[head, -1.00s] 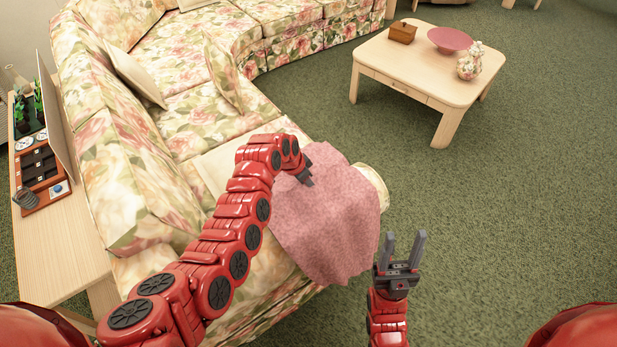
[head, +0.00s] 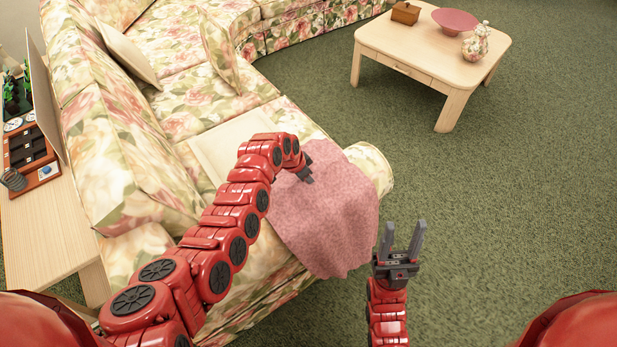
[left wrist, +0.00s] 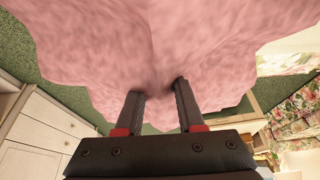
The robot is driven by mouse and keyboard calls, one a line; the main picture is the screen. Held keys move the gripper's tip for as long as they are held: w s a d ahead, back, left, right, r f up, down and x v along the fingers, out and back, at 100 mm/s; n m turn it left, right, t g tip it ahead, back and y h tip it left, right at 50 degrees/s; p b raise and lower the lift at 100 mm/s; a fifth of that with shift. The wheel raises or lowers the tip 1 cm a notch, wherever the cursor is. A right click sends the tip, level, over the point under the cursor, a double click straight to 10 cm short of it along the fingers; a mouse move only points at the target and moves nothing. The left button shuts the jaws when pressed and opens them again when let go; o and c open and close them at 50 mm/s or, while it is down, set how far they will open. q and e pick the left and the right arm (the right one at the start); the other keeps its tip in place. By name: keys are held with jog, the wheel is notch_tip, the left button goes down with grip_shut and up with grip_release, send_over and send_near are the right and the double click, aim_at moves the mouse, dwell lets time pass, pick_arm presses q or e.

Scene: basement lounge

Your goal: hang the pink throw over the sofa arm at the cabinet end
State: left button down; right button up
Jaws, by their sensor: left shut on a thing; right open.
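The pink throw (head: 325,225) lies draped over the near arm of the floral sofa (head: 130,160), its lower part hanging down the outer side. My left gripper (head: 308,176) is at the throw's upper part and is shut on it. In the left wrist view the throw (left wrist: 150,50) fills the upper part, with the cloth between the left gripper's fingers (left wrist: 160,105). My right gripper (head: 402,243) is open and empty, right of the throw, over the carpet.
A wooden coffee table (head: 432,60) with a pink bowl (head: 455,21), a wooden box (head: 405,13) and a floral jar (head: 475,43) stands at the back right. A side table (head: 45,230) stands behind the sofa at left. Green carpet (head: 500,190) on the right is clear.

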pick_arm(q)
jog(key=shift+c, duration=2.2)
grip_release()
jog(key=shift+s+a+r, duration=0.1)
jog(key=shift+r, duration=0.45)
jog(key=b+v, duration=0.1)
jog(key=v, duration=0.9)
jog(key=shift+a+r, duration=0.15)
jog(key=shift+r, duration=0.2)
jog(key=p+v, duration=0.3)
jog(key=v, duration=0.2)
jog(key=shift+s+r+p, duration=0.1)
jog(key=shift+r+p, duration=0.25)
jog(key=shift+p, duration=0.05)
